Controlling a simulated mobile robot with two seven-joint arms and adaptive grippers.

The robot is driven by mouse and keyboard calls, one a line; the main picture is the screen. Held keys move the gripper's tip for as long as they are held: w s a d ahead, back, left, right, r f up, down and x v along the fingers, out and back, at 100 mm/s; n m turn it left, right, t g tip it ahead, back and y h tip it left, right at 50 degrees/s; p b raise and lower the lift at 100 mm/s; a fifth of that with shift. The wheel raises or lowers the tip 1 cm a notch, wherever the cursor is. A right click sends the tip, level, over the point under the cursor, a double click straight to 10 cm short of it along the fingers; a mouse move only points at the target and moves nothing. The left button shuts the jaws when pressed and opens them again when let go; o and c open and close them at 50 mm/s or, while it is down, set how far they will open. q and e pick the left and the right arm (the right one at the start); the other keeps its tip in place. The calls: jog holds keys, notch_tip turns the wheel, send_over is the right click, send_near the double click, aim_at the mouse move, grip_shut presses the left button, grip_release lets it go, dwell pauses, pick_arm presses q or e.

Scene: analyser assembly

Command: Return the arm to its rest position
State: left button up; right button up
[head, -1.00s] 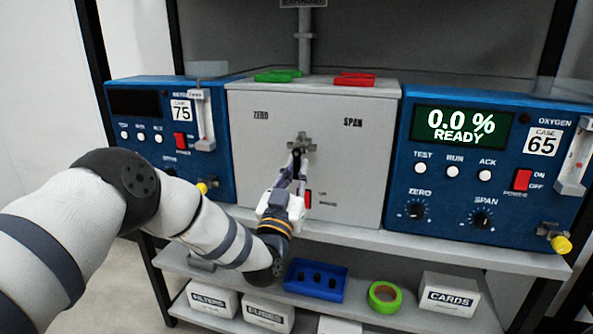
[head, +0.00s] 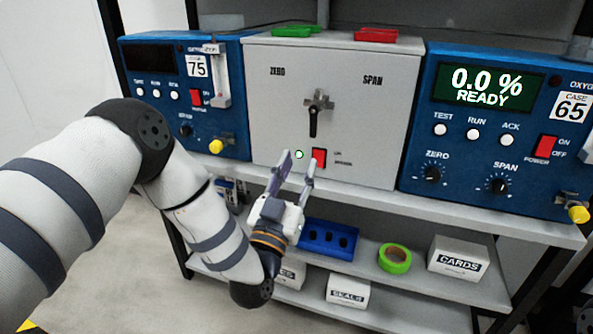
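My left arm comes in from the left of the head view. Its gripper (head: 298,171) is open and empty, fingers pointing up, in front of the lower part of a grey box. The box (head: 380,130) is marked ZERO and SPAN. Its black selector handle (head: 313,122) points down, above the gripper and apart from it. A red switch (head: 319,158) and a small lit green lamp (head: 299,154) sit by the fingertips; I cannot tell whether the fingers touch the panel. My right gripper is not in view.
A blue analyser (head: 420,165) at right reads 0.0 % READY; another (head: 150,120) at left has a dark display. A lower shelf holds a blue tray (head: 312,250), green tape (head: 394,259) and a CARDS box (head: 458,260). Open floor lies at lower left.

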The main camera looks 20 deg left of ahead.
pick_arm(q)
jog(key=shift+s+f, duration=0.15)
jog(key=shift+s, duration=0.3)
jog(key=s+f+m+g+h+p, duration=0.1)
jog(key=s+f+g, duration=0.6)
jog(key=s+f, duration=0.4)
jog(key=s+f+g+h+p, duration=0.1)
jog(key=s+f+g, duration=0.7)
jog(key=f, duration=0.5)
jog(key=s+a+g+y, duration=0.1)
jog(key=s+a+g, duration=0.1)
jog(key=s, duration=0.8)
jog(key=s+a+f+n+g+y+p, duration=0.1)
jog(key=s+g, duration=0.3)
jog(key=s, duration=0.6)
jog(key=s+a+f+g, duration=0.1)
jog(key=s+a+g, duration=0.1)
jog(key=s, duration=0.9)
jog(key=shift+a+n+g+y+p, duration=0.35)
jog(key=shift+a+n+g+y, duration=0.05)
jog(key=shift+g, duration=0.5)
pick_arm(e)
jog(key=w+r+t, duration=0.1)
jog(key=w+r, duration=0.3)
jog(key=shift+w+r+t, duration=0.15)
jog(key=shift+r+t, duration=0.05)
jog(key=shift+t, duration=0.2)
